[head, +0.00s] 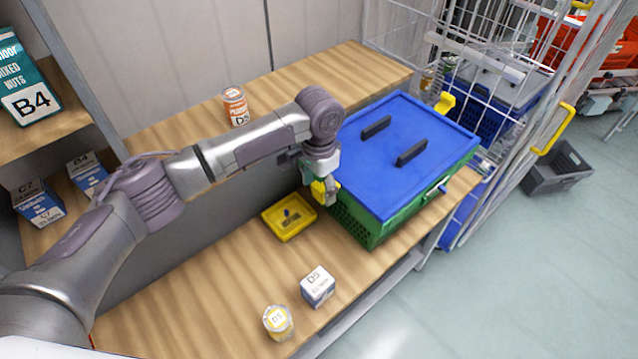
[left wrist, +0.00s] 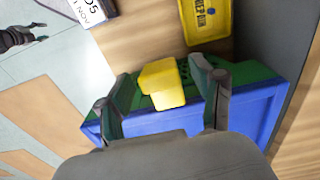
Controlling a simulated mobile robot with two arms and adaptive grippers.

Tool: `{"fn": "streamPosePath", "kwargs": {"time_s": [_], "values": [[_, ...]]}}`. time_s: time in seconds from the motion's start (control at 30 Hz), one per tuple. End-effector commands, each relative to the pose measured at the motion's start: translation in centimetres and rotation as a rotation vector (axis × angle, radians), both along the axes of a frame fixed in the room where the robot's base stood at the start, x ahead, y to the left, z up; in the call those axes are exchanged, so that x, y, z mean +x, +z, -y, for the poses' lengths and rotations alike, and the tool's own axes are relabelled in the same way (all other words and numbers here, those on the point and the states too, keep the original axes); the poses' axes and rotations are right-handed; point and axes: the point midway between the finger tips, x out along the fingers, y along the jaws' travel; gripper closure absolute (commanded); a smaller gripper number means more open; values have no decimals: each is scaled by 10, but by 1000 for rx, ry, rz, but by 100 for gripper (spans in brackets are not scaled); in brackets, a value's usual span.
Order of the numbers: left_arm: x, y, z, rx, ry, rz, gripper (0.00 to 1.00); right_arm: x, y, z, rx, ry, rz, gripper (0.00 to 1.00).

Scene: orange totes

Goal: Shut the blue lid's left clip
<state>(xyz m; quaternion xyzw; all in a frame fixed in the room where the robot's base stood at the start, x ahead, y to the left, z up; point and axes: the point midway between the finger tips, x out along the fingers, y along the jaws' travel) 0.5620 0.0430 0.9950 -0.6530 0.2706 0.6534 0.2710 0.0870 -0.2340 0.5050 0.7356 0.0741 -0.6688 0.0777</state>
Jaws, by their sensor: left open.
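The blue lid (head: 400,150) with two dark handles lies on the green crate (head: 375,228) on the wooden table. The left clip is yellow and mostly hidden by the gripper in the head view; in the left wrist view the yellow clip (left wrist: 163,84) sticks out from the crate's end beside the lid's blue edge (left wrist: 245,112). My left gripper (head: 322,188) is at this end of the crate. In the left wrist view its open fingers (left wrist: 163,100) stand on both sides of the clip; contact is unclear. A dark shape at that view's upper left may be my right gripper (left wrist: 22,36).
The other yellow clip (head: 445,103) juts out at the crate's far end. A yellow tray (head: 283,228) lies close to the crate's near end. A white-blue box (head: 318,286) and a jar (head: 278,322) stand nearer. A wire cage (head: 490,45) rises behind the crate.

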Motion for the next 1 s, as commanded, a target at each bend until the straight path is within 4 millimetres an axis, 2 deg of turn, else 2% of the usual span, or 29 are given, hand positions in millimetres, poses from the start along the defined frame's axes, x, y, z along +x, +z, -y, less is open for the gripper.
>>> {"fn": "streamPosePath", "kwargs": {"time_s": [0.17,0.53,1.0], "values": [[0,0,0,0,0,0,33,-6,-1,1,-1,0,-9,55],[0,0,0,-1,0,1,93,-4,0,1,-2,0,-8,55],[-3,-5,-3,-86,2,82,94,-2,9,1,-2,0,-3,55]]}}
